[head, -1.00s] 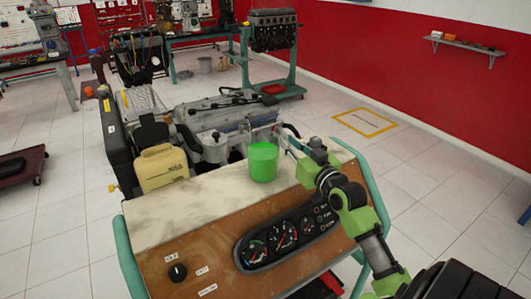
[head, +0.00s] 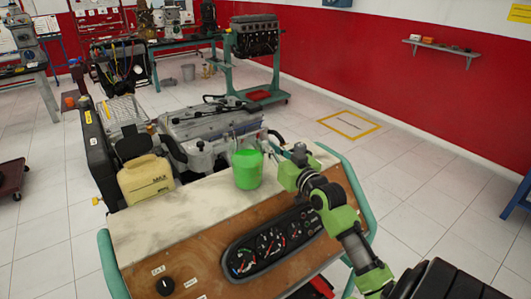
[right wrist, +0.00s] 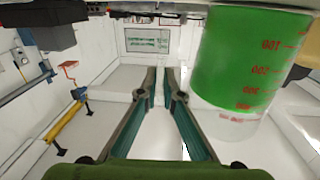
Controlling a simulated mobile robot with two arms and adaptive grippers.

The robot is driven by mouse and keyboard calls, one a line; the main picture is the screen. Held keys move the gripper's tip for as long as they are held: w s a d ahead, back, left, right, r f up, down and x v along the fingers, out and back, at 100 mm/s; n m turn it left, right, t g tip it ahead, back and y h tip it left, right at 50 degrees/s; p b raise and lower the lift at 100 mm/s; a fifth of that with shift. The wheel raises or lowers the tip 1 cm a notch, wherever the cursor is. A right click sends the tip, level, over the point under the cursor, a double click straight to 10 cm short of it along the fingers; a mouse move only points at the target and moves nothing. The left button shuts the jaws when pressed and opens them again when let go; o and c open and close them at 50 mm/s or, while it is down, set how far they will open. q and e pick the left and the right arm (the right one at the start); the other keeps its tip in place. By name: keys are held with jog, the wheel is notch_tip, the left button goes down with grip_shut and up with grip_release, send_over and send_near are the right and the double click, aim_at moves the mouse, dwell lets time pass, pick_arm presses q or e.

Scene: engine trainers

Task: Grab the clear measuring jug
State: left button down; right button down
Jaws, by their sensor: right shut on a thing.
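The clear measuring jug (head: 247,170) holds green liquid and hangs just above the pale top of the engine trainer stand. In the right wrist view the jug (right wrist: 245,65) fills the upper right, with its red scale marks upside down. My right gripper (head: 278,152) is at the jug's right side, shut on it. In the right wrist view its two fingers (right wrist: 162,75) are close together beside the jug's wall; the exact contact is hidden. My left gripper is not in view.
A yellowish bottle (head: 146,181) stands left of the jug, with the engine (head: 210,125) behind. A gauge panel (head: 270,250) is on the wooden console in front. Green side rails (head: 352,190) edge the stand. The tiled floor at right is open.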

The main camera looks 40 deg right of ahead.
jog(key=shift+r, duration=0.35)
